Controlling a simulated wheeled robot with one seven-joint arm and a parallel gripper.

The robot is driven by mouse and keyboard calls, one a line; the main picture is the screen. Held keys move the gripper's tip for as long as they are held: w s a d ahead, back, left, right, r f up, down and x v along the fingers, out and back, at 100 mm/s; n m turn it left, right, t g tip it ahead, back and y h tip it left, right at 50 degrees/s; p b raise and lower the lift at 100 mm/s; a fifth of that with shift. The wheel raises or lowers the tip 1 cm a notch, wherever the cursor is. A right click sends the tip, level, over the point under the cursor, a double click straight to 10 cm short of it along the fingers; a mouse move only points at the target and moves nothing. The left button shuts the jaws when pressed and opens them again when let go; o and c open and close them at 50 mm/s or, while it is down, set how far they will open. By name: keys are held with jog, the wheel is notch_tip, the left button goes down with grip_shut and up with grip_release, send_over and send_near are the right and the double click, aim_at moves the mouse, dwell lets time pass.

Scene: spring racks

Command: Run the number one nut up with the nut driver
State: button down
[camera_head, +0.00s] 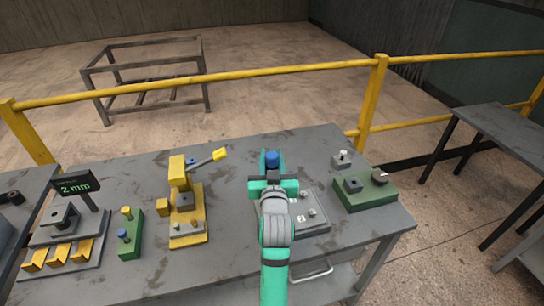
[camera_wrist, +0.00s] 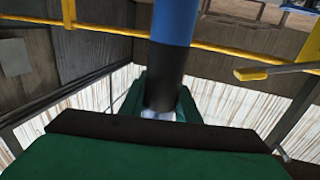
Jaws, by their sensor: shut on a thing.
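My gripper (camera_head: 272,177) is over the back left part of a grey plate (camera_head: 318,228) on the table. It is shut on a nut driver with a blue handle (camera_head: 271,157), which stands up between the fingers. In the wrist view the nut driver (camera_wrist: 174,25) is blue above and dark below, between my green jaws (camera_wrist: 160,110). The plate carries small nuts on studs (camera_head: 310,212) and white number labels. My arm hides the plate's left side, so I cannot tell where the number one nut is or whether the driver touches it.
To the right is a green block with a dark knob (camera_head: 380,177), with a small grey block (camera_head: 343,160) behind it. To the left stand a yellow lever fixture (camera_head: 187,238), a green holder (camera_head: 130,238) and a gauge reading 2 mm (camera_head: 75,186). A yellow rail (camera_head: 290,70) runs behind the table.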

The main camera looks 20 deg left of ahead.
jog(key=shift+f, duration=0.95)
dwell(2.4)
notch_tip(320, 180, up, 8)
jog(key=shift+f, duration=0.25)
dwell(0.9)
jog(key=shift+w, duration=0.1)
